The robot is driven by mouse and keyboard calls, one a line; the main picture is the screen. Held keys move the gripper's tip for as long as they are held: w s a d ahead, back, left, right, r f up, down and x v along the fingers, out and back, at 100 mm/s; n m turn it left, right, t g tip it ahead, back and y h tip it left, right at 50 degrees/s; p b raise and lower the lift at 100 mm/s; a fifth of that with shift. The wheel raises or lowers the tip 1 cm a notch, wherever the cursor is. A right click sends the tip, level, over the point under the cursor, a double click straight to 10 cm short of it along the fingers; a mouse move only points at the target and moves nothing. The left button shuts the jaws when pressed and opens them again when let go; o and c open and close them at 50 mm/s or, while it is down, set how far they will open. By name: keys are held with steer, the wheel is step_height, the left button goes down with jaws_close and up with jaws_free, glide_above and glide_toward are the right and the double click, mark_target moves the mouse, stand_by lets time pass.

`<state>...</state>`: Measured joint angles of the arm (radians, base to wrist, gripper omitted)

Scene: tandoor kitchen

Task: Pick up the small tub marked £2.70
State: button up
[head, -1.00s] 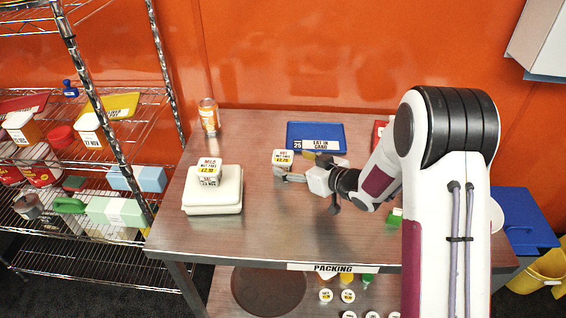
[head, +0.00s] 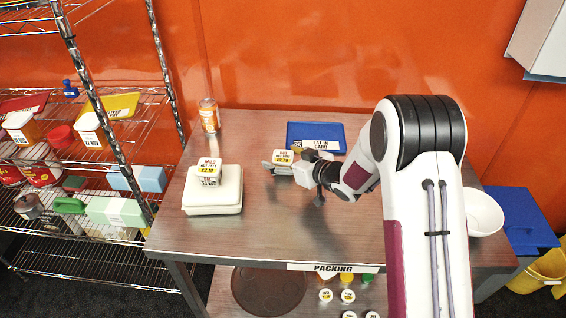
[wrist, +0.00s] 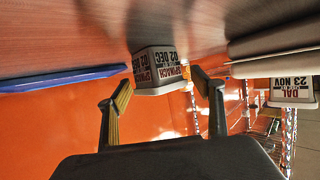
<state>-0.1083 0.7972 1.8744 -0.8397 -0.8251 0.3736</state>
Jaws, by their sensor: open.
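A small white tub (head: 283,156) with a yellow-marked lid label stands near the middle of the table, just in front of the blue tray. In the wrist view the same tub (wrist: 158,68) appears upside down, its side label reading SPINACH 02 DEC. A second small tub (head: 208,171), labelled MILD, sits on a white box at the left; its side reads DAL 23 NOV in the wrist view (wrist: 291,91). The prices are too small to read surely. My gripper (head: 277,169) is open and empty, its fingertips close to the spinach tub, which shows between them.
The blue EAT IN tray (head: 316,143) lies behind the spinach tub. The white box (head: 213,198) is to the left, with a can (head: 208,115) behind it. A white bowl (head: 484,212) is at the right edge. The table's front middle is clear.

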mark_target(283, 156)
stand_by(0.5)
steer(key=c, duration=1)
steer(key=shift+c, duration=0.2)
steer(key=shift+r, duration=0.15)
steer(key=shift+r, duration=4.9)
